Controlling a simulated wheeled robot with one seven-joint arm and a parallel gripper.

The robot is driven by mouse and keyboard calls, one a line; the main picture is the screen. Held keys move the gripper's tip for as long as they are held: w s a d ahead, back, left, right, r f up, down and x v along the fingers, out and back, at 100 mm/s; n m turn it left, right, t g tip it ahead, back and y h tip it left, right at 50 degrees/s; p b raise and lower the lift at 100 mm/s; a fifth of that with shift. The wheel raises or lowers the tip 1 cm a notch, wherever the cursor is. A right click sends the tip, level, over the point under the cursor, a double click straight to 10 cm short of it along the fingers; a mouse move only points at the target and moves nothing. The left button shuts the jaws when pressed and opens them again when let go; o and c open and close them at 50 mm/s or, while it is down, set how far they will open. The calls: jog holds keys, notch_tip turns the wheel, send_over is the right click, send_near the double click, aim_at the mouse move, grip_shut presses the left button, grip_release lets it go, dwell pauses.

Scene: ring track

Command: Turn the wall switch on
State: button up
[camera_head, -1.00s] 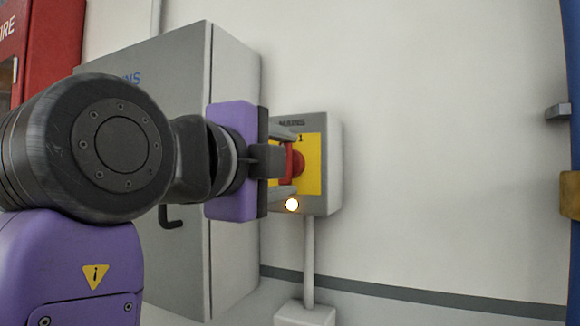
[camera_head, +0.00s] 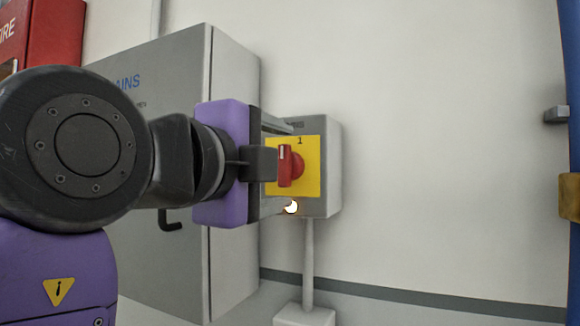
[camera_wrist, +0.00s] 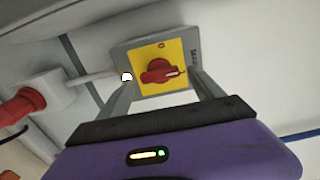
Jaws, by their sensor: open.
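The wall switch is a red rotary handle (camera_head: 291,167) on a yellow plate (camera_head: 310,180), on a grey box fixed to the wall. In the head view the handle stands upright, its white mark at the top towards the "1". In the wrist view the red handle (camera_wrist: 160,72) lies sideways, its mark towards the lettered edge at the right. A lamp (camera_head: 291,207) at the box's lower edge glows. My gripper (camera_head: 277,167) is open and empty, close in front of the switch. In the wrist view its fingers (camera_wrist: 158,86) are apart, short of the handle and not touching it.
A large grey cabinet (camera_head: 235,110) stands just left of the switch. A red box (camera_head: 55,45) is at the far left. A conduit (camera_head: 309,250) runs down from the switch. The wall to the right is bare up to a blue post (camera_head: 573,120).

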jog(key=v, duration=0.6)
jog(key=shift+s, duration=0.2)
